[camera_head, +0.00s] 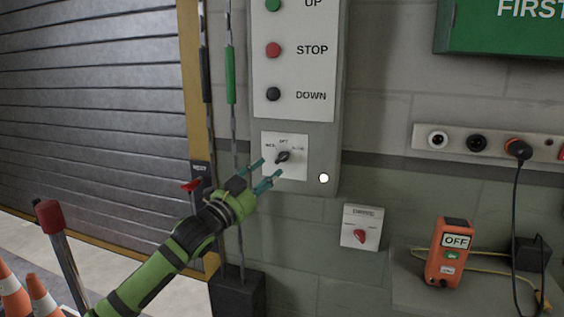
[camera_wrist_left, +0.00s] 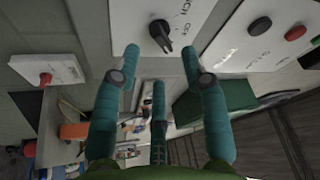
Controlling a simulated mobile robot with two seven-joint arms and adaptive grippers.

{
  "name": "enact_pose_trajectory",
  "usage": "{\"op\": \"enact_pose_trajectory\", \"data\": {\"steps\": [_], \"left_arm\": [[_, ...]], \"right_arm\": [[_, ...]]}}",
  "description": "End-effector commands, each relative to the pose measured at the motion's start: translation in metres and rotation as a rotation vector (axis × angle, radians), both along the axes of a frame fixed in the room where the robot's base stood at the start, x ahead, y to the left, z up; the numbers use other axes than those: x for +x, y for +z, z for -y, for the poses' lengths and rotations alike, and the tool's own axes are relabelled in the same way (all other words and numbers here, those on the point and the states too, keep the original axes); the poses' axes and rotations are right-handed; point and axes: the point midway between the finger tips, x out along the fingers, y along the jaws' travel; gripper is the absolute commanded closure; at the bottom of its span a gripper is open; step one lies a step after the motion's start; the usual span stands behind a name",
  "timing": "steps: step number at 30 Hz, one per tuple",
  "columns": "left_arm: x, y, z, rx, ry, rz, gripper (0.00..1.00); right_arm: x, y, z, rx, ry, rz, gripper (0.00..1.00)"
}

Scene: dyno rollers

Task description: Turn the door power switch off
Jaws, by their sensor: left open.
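A black rotary knob (camera_head: 283,156) sits on a small white plate (camera_head: 299,171) with dark labels around it, at the bottom of the door control panel. My left gripper (camera_head: 266,170) is open and empty, with its teal fingers pointing at this plate just left of and below the knob. In the left wrist view the knob (camera_wrist_left: 161,36) shows just beyond and between the spread fingertips (camera_wrist_left: 160,52). I cannot tell whether any finger touches the plate. The small labels are too blurred to read surely. My right gripper is not in view.
The panel above carries UP, STOP (camera_head: 273,50) and DOWN (camera_head: 273,94) buttons. A separate red rotary switch (camera_head: 360,236) is lower right. An orange box marked OFF (camera_head: 449,252) stands on a ledge. Chains (camera_head: 230,75) hang left of the panel, and cones (camera_head: 40,298) stand lower left.

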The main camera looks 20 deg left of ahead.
Motion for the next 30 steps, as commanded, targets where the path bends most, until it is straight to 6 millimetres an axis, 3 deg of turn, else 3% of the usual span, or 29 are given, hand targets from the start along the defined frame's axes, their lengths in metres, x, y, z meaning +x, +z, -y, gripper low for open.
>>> {"op": "enact_pose_trajectory", "data": {"steps": [9, 22, 25, 26, 30], "left_arm": [[0.038, 0.013, 0.014, -0.003, -0.001, 0.0, 0.56], [0.046, 0.012, 0.017, -0.002, 0.0, -0.001, 0.56], [0.046, 0.012, 0.017, -0.002, 0.0, -0.001, 0.96], [0.046, 0.012, 0.017, -0.002, 0.0, -0.001, 1.0], [0.046, 0.012, 0.017, -0.002, 0.0, -0.001, 1.0]], "right_arm": [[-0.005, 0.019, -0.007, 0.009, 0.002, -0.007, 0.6], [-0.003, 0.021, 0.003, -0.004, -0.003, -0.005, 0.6], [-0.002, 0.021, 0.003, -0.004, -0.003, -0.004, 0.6], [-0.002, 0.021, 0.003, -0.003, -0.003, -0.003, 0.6], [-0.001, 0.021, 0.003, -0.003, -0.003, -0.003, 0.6]]}}
